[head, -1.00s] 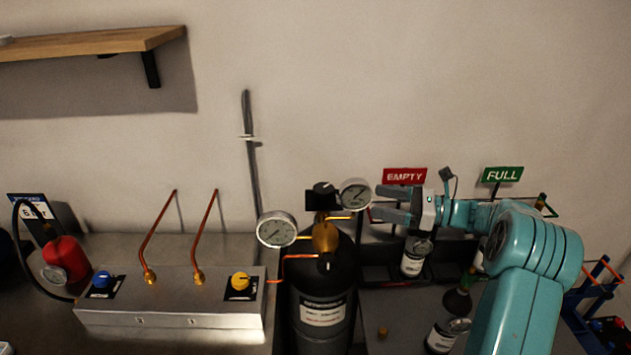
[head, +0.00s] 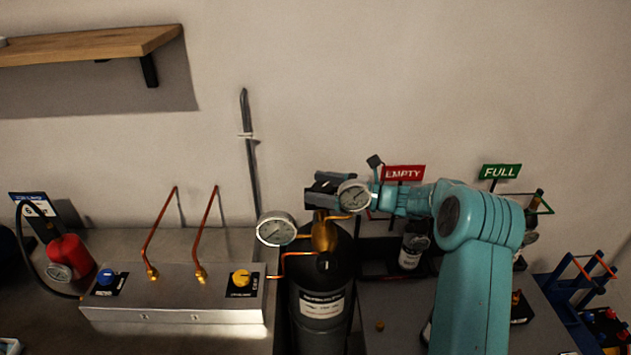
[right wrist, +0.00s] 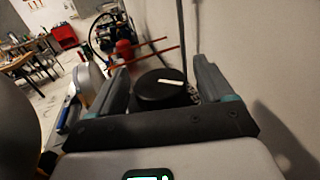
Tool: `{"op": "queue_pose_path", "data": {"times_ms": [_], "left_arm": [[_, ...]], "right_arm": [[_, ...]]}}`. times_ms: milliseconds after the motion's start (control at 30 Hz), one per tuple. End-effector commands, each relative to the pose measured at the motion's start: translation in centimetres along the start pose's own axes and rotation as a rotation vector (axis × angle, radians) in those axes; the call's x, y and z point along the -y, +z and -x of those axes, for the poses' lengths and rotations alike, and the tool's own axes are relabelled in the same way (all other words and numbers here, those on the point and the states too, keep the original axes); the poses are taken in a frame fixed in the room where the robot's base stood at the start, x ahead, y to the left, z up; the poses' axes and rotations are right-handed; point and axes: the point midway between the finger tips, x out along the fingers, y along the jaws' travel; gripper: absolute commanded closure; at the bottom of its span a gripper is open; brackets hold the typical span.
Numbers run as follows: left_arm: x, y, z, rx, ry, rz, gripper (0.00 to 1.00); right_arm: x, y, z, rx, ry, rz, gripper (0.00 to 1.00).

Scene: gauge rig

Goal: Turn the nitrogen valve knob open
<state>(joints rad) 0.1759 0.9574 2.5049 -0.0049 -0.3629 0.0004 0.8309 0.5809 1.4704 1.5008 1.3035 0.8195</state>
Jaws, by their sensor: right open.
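The nitrogen cylinder (head: 322,308) is black with a pale label and stands in the lower middle of the head view. A brass regulator (head: 325,237) with two round gauges, one on the left (head: 276,229) and one on the right (head: 353,196), sits on top. The black valve knob (right wrist: 160,92) has a white mark and shows between my fingers in the right wrist view. My right gripper (head: 318,187) is open, one finger on each side of the knob. Whether they touch it I cannot tell. The knob is mostly hidden in the head view. My left gripper is out of view.
A metal panel (head: 180,315) with a blue knob (head: 106,277), a yellow knob (head: 241,278) and copper pipes stands left. EMPTY (head: 404,172) and FULL (head: 501,171) signs stand right, above small bottles. A red extinguisher-like bottle (head: 68,254) is far left.

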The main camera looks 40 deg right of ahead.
Motion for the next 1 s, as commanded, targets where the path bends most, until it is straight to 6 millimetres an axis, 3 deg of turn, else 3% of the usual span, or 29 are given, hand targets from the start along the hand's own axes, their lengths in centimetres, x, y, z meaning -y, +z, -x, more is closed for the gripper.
{"op": "queue_pose_path", "data": {"times_ms": [133, 433, 467, 600, 1000], "left_arm": [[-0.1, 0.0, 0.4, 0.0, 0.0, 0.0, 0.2], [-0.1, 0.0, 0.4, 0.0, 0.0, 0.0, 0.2], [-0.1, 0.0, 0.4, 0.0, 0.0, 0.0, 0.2], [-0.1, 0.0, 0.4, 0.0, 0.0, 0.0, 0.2], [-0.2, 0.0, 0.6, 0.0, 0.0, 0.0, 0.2]], "right_arm": [[0.1, 0.1, -1.4, 0.0, 0.0, 0.001, 0.2], [0.2, 0.0, -1.7, 0.0, -0.001, 0.001, 0.2], [0.2, 0.0, -1.6, 0.0, -0.001, 0.001, 0.23], [0.2, 0.0, -1.6, 0.0, -0.001, 0.001, 0.69], [0.2, 0.0, -1.6, 0.0, 0.058, 0.002, 0.71]]}}
